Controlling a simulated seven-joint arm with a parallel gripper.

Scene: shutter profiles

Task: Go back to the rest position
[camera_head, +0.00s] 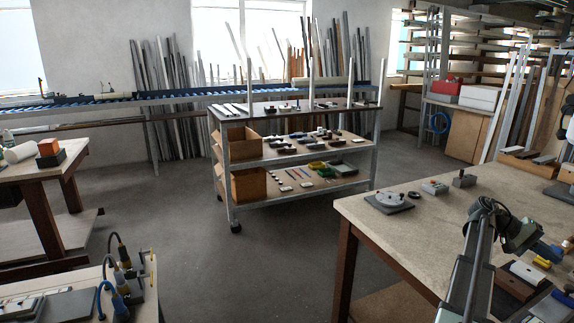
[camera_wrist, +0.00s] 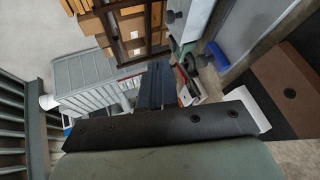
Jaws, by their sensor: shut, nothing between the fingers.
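My gripper (camera_wrist: 154,86) shows in the wrist view as a dark block beyond a black bolted plate. Its fingers are shut with nothing held. In the head view my arm rises from the bottom right and bends above the right workbench (camera_head: 400,215). The fingertips cannot be made out there. A grey gauge with a round white top (camera_head: 390,201) sits on the bench, left of the arm, apart from it.
Small blocks (camera_head: 435,187) lie along the bench's far side. Dark trays with a white block (camera_head: 525,272) and a yellow piece (camera_head: 542,263) lie close to my arm. A wheeled shelf cart (camera_head: 300,155) stands mid-room. Open floor (camera_head: 290,255) lies before it.

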